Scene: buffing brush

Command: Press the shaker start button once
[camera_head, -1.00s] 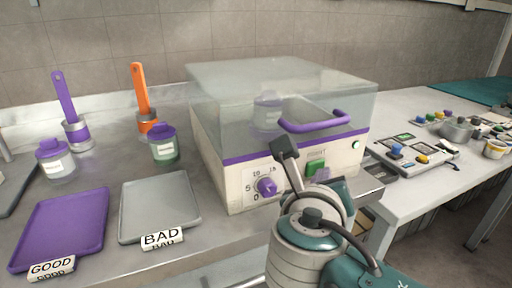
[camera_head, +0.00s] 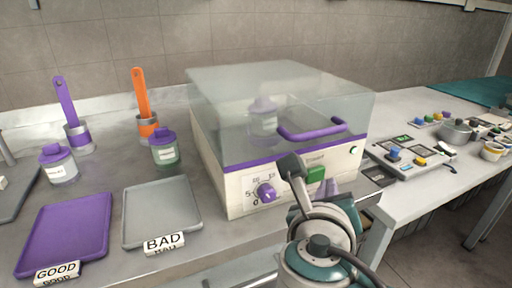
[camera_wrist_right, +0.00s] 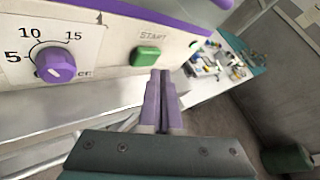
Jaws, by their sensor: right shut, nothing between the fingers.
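The shaker (camera_head: 238,188) is a cream box with purple trim and a clear lid. Its green start button (camera_head: 316,174) is on the front panel, right of a purple dial (camera_head: 266,194). It also shows in the right wrist view (camera_wrist_right: 146,56) under the word START. My right gripper (camera_head: 328,186) is shut and empty, its purple fingers in front of the panel, just below and right of the button. In the right wrist view the fingertips (camera_wrist_right: 160,72) appear near the button's lower right edge; I cannot tell whether they touch. A jar (camera_head: 263,117) shows through the lid. My left gripper is not in view.
A purple GOOD tray (camera_head: 64,232) and grey BAD tray (camera_head: 160,209) lie left of the shaker. Jars (camera_head: 164,150) and brushes in holders (camera_head: 140,92) stand behind them. A control box (camera_head: 408,158) and small parts lie to the right. A purple handle (camera_head: 313,131) juts from the lid.

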